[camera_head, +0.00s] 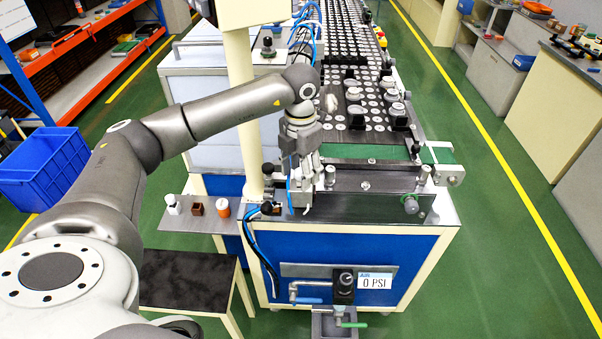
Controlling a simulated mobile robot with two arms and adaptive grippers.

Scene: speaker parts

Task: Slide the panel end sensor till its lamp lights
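My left gripper (300,200) points down at the near left end of the conveyor line, beside the metal end plate (365,185). Its fingers are small and overlap fittings there, so I cannot tell whether they hold anything. A small black-capped part with a blue cable (267,207) sits just left of the fingers. Another dark fitting (267,168) stands above it, by the cream post. I cannot tell which of these is the panel end sensor, and I see no lit lamp. My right gripper is out of view.
The conveyor (345,100) carries rows of round speaker parts. A side shelf (185,222) holds small white, brown and orange pieces. A blue crate (42,168) stands left; green floor is clear right.

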